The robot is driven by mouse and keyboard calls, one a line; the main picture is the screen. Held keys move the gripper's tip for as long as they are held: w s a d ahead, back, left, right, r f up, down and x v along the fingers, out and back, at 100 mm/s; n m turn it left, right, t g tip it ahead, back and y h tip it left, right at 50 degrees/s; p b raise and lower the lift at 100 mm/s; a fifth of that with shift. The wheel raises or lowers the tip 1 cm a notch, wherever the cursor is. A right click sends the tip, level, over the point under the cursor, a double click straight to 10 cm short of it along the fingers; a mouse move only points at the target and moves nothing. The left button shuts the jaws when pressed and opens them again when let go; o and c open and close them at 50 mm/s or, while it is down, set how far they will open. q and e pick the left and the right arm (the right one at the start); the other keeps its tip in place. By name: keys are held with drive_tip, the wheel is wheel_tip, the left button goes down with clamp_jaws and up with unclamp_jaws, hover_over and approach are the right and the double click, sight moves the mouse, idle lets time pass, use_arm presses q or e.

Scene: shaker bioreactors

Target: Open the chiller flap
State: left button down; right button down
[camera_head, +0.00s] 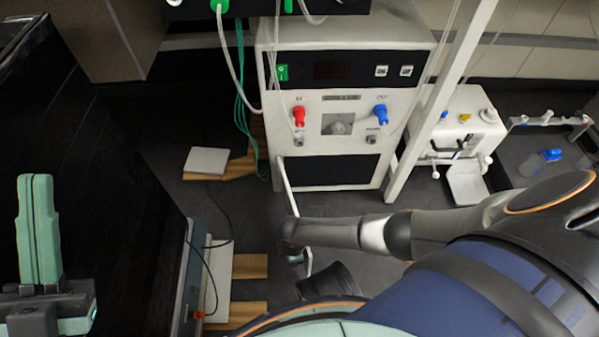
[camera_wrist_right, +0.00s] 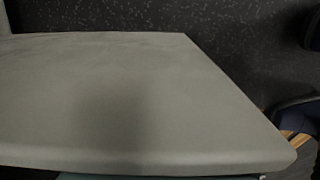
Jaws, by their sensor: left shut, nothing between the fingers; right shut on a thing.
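The chiller (camera_head: 335,110) is a white box with a black display strip, a red valve and a blue valve. Its flap (camera_head: 287,188) stands swung out from the lower front, seen nearly edge-on. A dark panel (camera_head: 330,170) shows in the opening beside it. My right gripper (camera_head: 296,257) is shut on the flap near its outer end. In the right wrist view the flap (camera_wrist_right: 130,100) fills most of the picture as a pale grey plate; the fingers are mostly hidden. My left gripper (camera_head: 38,230), with green fingers, is shut and empty at the far left.
A white pump-like device (camera_head: 462,125) stands right of the chiller, by a white upright post (camera_head: 440,100). A tray with a blue item (camera_head: 545,156) is at the far right. A small white plate (camera_head: 206,161) and wooden strips lie left on the dark floor.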

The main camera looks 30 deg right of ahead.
use_arm(q)
drive_tip(key=shift+s+a, duration=0.1)
use_arm(e)
drive_tip(key=shift+s+a, duration=0.2)
drive_tip(key=shift+a, duration=0.15)
drive_tip(key=c, duration=1.1)
unclamp_jaws()
drive_tip(key=shift+o, duration=0.9)
drive_tip(key=shift+w, duration=0.15)
drive_tip(key=shift+d, duration=0.1)
wheel_tip(320, 180, up, 11)
drive_tip(key=p, duration=0.8)
drive_tip(key=shift+r+p, duration=0.35)
drive_tip(key=shift+r, duration=0.3)
use_arm(q)
wheel_tip(320, 180, up, 10)
drive_tip(key=a+t, duration=0.1)
drive_tip(key=shift+s, duration=0.25)
use_arm(e)
drive_tip(key=shift+r, duration=0.1)
use_arm(q)
drive_tip(key=shift+a+f+n, duration=0.1)
drive_tip(key=shift+f+n, duration=0.05)
drive_tip(key=shift+n, duration=0.15)
